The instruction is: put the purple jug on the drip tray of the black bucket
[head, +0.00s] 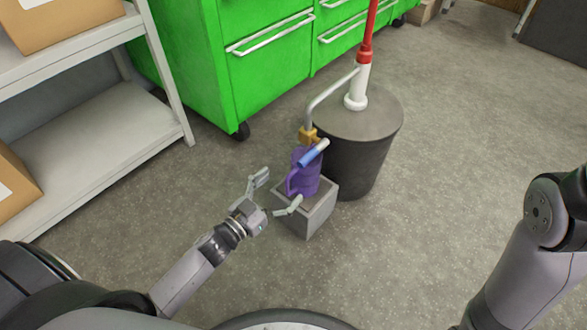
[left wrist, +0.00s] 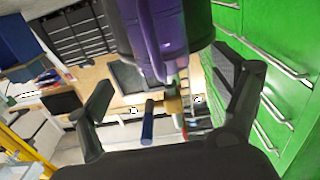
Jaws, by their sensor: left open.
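The purple jug (head: 305,178) stands upright on top of the grey block-like drip tray (head: 316,216), in front of the black bucket (head: 360,160). The jug's handle faces my left gripper (head: 279,190), which is open, its fingers spread just left of and in front of the jug, with nothing between them. In the left wrist view, the jug (left wrist: 160,30) fills the top middle, beyond the open fingers (left wrist: 172,108). The jug's base is partly hidden there. My right arm shows at the right edge of the head view, but its gripper is outside the picture.
A white and red pump (head: 358,85) rises from the bucket lid. Its spout ends in a brass tap (head: 308,136) with a blue lever (head: 314,152) right above the jug. Green drawers (head: 262,60) stand behind; a grey shelf (head: 100,135) is at left.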

